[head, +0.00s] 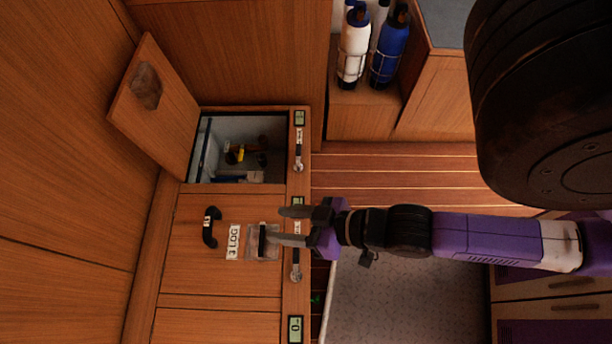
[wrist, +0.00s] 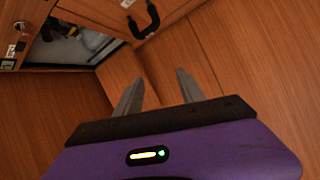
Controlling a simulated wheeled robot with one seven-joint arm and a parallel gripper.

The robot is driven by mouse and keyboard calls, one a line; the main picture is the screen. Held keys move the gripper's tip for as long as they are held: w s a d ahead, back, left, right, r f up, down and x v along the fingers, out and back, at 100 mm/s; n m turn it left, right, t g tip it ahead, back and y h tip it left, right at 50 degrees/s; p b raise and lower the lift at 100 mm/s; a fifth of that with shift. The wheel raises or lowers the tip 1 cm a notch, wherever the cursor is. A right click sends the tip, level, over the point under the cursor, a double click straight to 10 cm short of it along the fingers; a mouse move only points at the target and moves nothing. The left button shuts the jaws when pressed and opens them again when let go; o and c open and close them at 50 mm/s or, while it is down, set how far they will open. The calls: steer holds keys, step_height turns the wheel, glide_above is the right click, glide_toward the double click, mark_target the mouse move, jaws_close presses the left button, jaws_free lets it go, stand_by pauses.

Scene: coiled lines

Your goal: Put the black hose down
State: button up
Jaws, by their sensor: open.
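I cannot make out a black hose for certain in either view. My gripper (head: 277,226) is over the wooden lid (head: 200,270) in the head view, its two grey fingers apart and pointing left. In the wrist view my gripper (wrist: 157,86) shows nothing between its fingers. A short black bar (head: 262,240) on a clear patch lies by the lower fingertip; I cannot tell whether they touch. A black curved handle (head: 209,227) is on the lid, left of the fingers; it also shows at the top of the wrist view (wrist: 146,20).
An open locker (head: 262,135) with small tools inside is above the lid, its hatch (head: 155,105) tilted up at left. White (head: 352,50) and blue (head: 390,50) bottles stand in racks at the back. Slatted floor (head: 400,175) is clear. A large black round body fills the upper right.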

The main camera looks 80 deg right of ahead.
steer(key=s+a+r+n+t, duration=0.1)
steer(key=s+r+n+t, duration=0.1)
steer(key=r, duration=0.9)
steer(key=shift+s+a+r+n+t, duration=0.2)
steer(key=shift+s+n+t, duration=0.25)
steer(key=shift+s, duration=0.8)
